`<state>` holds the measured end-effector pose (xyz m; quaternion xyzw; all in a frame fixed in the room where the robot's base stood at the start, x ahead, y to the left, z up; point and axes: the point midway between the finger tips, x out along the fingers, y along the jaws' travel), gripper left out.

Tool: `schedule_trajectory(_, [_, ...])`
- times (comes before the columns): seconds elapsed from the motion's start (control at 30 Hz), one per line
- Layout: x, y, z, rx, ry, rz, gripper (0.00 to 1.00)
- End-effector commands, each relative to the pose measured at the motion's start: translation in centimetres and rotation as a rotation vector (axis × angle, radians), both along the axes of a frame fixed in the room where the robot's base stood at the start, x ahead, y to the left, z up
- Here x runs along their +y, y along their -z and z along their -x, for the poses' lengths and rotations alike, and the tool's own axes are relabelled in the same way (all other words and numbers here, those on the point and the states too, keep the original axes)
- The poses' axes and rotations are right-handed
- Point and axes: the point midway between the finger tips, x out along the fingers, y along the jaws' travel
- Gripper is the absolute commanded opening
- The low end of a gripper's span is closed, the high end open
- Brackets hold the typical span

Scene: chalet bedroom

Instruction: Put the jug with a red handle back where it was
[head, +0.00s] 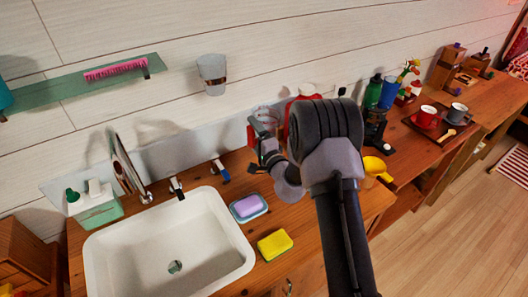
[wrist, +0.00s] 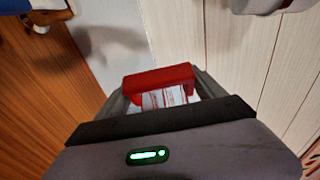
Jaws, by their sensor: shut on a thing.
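The jug with a red handle (head: 266,116) is clear-walled and is held above the back of the wooden counter, near the wall. Its red handle (wrist: 158,76) sits between the two fingers of my gripper (wrist: 162,92) in the wrist view. Red and white stripes show just below the handle there. In the head view my gripper (head: 262,148) is at the jug's near side, shut on the handle and partly hidden by my arm. I cannot tell whether the jug's base touches anything.
A white sink (head: 170,255), a soap dish (head: 248,215) and a yellow sponge (head: 274,245) lie left of my arm. A red container (head: 302,95) stands behind it. A wall cup (head: 212,75) hangs above. Right are bottles (head: 373,92), a yellow jug (head: 376,168) and a tray (head: 432,138).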

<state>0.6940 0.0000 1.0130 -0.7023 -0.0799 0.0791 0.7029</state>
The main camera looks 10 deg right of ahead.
Motion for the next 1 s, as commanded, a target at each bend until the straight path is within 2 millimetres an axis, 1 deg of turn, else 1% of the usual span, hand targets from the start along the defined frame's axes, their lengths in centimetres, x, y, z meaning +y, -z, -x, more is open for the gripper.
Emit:
schedule_trajectory(0.03, [0.0, 2.2, 0.0, 0.006, -0.001, -0.001, 0.06])
schedule_trajectory(0.1, [0.0, 4.0, 0.0, 0.004, -0.001, 0.0, 0.06])
schedule_trajectory(0.27, [0.0, 6.2, 0.0, 0.002, 0.0, -0.001, 0.06])
schedule_trajectory(0.4, [0.0, 9.0, 0.0, 0.003, -0.001, 0.0, 0.06])
schedule_trajectory(0.47, [0.0, 9.5, 0.0, 0.002, -0.001, -0.001, 0.06])
schedule_trajectory(0.63, [0.0, 9.1, 0.0, 0.001, 0.0, 0.0, 0.06])
schedule_trajectory(0.77, [0.0, 9.5, 0.0, 0.001, 0.0, 0.0, 0.06])
schedule_trajectory(0.8, [0.0, 9.6, 0.0, 0.002, 0.0, 0.0, 0.81])
schedule_trajectory(0.87, [0.0, 9.5, 0.0, 0.002, 0.0, -0.001, 0.93])
schedule_trajectory(0.9, [0.0, 9.5, 0.0, 0.002, 0.0, 0.0, 1.0])
schedule_trajectory(1.0, [0.0, 9.5, 0.0, 0.002, 0.0, 0.0, 1.0])
